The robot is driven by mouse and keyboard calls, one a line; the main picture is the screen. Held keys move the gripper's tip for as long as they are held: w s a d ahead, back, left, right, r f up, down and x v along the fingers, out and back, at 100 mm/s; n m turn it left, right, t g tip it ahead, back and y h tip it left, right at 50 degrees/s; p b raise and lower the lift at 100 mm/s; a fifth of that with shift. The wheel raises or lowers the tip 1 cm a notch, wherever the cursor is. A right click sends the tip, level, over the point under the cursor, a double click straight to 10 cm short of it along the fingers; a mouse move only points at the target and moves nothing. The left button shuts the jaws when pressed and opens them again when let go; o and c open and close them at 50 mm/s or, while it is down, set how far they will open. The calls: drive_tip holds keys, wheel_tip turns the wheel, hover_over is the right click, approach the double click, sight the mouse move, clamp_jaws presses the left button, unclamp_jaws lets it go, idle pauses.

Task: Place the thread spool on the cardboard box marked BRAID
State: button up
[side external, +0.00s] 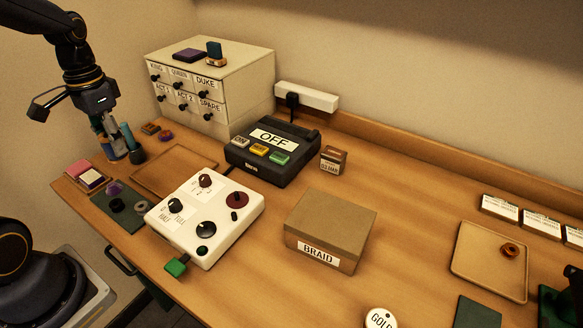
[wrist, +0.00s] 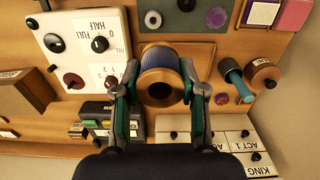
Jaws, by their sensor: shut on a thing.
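The thread spool (wrist: 161,66) has blue thread and a tan flanged end with a dark hole. In the wrist view it sits between the two fingers of my gripper (wrist: 161,90), which is shut on it. In the side view my gripper (side external: 114,140) is at the far left end of the table, and the fingers mostly hide the spool. Whether the spool touches the table is hard to tell. The cardboard box marked BRAID (side external: 330,220) stands closed at mid-table, well to the right of my gripper. Its flat top is bare.
A teal-handled tool (wrist: 230,72) stands close beside my gripper. A wooden tray (side external: 174,172), white control panel (side external: 222,238) and black OFF console (side external: 298,168) lie between my gripper and the box. A drawer cabinet (side external: 240,85) stands behind.

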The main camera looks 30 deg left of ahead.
drive_tip(key=w+d+r+m, duration=0.2)
drive_tip(key=w+d+m, duration=0.2)
drive_tip(key=d, duration=0.4)
drive_tip(key=w+d+r+m, duration=0.2)
drive_tip(key=w+d+m, duration=0.2)
drive_tip(key=d, duration=0.4)
drive_tip(key=s+d+r+m, duration=0.1)
drive_tip(key=s+d+m, duration=0.15)
drive_tip(key=d, duration=0.65)
drive_tip(key=s+d+m, duration=0.1)
drive_tip(key=d+m, duration=0.3)
drive_tip(key=d, duration=0.6)
hover_over(332, 217)
drive_tip(key=f, duration=0.8)
drive_tip(key=shift+s+a+f, duration=0.15)
drive_tip(key=shift+s+f, duration=0.2)
drive_tip(key=shift+s, duration=0.05)
drive_tip(key=shift+w+f, duration=0.3)
drive_tip(key=shift+f, duration=1.65)
